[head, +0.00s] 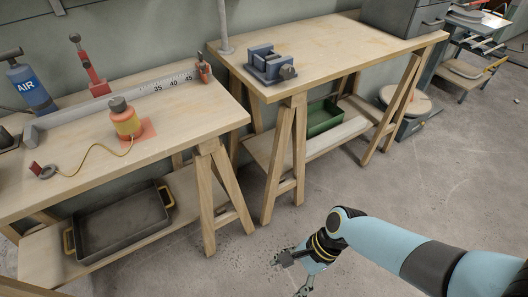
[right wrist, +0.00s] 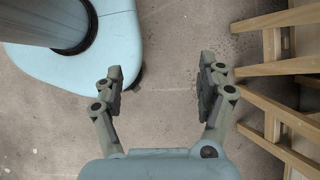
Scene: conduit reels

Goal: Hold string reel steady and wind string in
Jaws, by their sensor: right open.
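My right gripper (head: 292,275) is low over the floor, well right of the reel and below bench height. In the right wrist view my right gripper (right wrist: 159,78) is open and empty. My left gripper is not in view.
A long ruler (head: 140,97), a red tool (head: 90,72) and a blue AIR bottle (head: 32,88) are on the left bench. A grey tray (head: 122,240) sits on its lower shelf. The right bench (head: 340,52) carries a blue vise (head: 268,65). The floor between is clear.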

